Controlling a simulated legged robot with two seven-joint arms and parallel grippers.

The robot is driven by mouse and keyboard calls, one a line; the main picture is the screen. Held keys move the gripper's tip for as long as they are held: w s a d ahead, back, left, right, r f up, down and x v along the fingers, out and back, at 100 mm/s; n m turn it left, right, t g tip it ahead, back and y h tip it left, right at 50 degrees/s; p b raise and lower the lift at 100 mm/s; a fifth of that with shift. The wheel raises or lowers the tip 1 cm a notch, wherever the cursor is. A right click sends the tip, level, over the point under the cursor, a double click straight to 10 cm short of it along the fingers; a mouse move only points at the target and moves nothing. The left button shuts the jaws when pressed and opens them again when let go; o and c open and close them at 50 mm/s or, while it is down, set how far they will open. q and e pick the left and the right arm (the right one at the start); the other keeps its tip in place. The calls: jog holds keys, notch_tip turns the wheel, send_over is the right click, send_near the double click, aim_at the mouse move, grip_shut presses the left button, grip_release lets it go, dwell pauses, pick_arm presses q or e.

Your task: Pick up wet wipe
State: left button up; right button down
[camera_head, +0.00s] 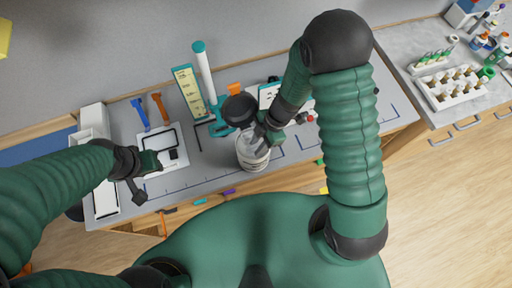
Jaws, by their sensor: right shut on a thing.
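A white cylindrical container (252,160) with printed marks on its side, which looks like the wet wipe tub, is at the front middle of the grey worktop. My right gripper (262,138) reaches down to its top and right side and is shut on it. The fingers partly cover the container, and I cannot tell whether its base touches the worktop. My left gripper (147,178) is over the left part of the worktop, apart from the container. Its fingers are spread and nothing shows between them.
A dark round-topped object (239,108) stands just behind the container. A teal-and-white cylinder stand (205,75) and a yellow chart (189,92) are behind it. Blue and orange tools (140,112) lie at back left. Bottle racks (455,90) stand on the right counter.

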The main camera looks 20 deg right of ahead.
aim_at(258, 146)
jog(key=shift+a+r, duration=0.1)
notch_tip(258, 146, up, 10)
jog(key=p, duration=0.1)
jog(key=c, duration=1.8)
grip_release()
grip_shut()
notch_tip(258, 146, down, 11)
jog(key=shift+r+b, duration=0.2)
jog(key=shift+b, duration=0.35)
jog(key=v, duration=1.1)
jog(key=shift+s+r, duration=0.2)
jog(key=shift+r, duration=0.1)
jog(key=shift+a+f, duration=0.1)
